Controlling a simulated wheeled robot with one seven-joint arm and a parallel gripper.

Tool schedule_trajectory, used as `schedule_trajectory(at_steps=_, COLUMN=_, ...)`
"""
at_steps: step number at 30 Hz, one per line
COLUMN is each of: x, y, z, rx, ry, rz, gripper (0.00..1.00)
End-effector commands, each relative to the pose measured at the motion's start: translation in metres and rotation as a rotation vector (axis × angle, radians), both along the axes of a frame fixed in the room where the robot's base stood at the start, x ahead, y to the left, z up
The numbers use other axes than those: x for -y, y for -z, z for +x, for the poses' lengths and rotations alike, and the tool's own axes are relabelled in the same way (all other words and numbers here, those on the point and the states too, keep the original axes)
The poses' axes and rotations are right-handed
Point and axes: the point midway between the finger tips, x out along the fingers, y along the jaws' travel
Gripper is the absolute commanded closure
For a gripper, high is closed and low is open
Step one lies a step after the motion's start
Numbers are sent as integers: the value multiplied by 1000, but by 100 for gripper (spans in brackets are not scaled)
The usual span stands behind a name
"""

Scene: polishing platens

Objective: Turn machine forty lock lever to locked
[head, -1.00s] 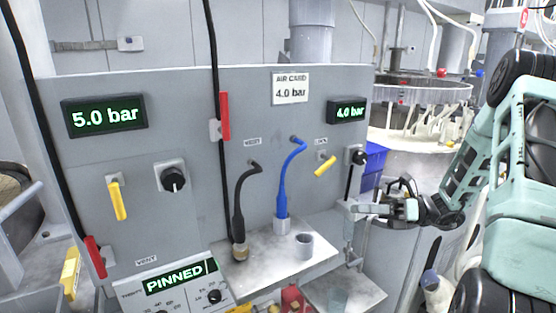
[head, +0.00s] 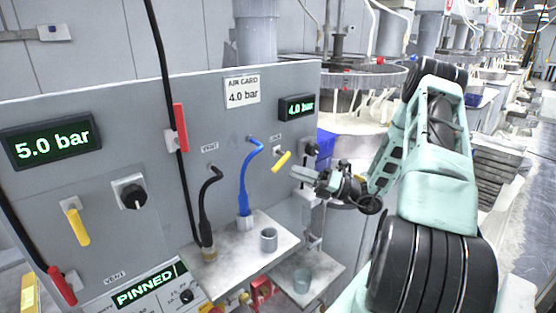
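A short yellow lever (head: 281,161) sits on the right part of the grey panel, tilted down to the left, beside a small label that seems to read LOCK. A second yellow lever (head: 77,226) hangs nearly straight down at the panel's left. My gripper (head: 302,174) points left, just right of and below the right yellow lever in the picture. A gap shows between them and I see no contact. The fingers are small and seen from the side, so their opening is unclear. Nothing shows held.
A blue hose (head: 249,180) and a black hose (head: 206,205) stand left of the right lever. Below is a shelf (head: 235,255) with a grey cup (head: 268,239). A black knob (head: 311,148) is close to my gripper. Red levers (head: 180,128) are farther left.

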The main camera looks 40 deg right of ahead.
Motion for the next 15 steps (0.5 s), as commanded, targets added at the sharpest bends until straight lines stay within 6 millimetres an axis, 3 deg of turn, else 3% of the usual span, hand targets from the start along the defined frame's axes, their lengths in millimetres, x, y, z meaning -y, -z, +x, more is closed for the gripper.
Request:
schedule_trajectory(at_steps=7, x=-25, y=-15, z=36, rx=0, ry=-4, rz=0, gripper=63)
schedule_trajectory(at_steps=15, x=-35, y=-18, z=53, rx=0, ry=0, rz=-1, gripper=63)
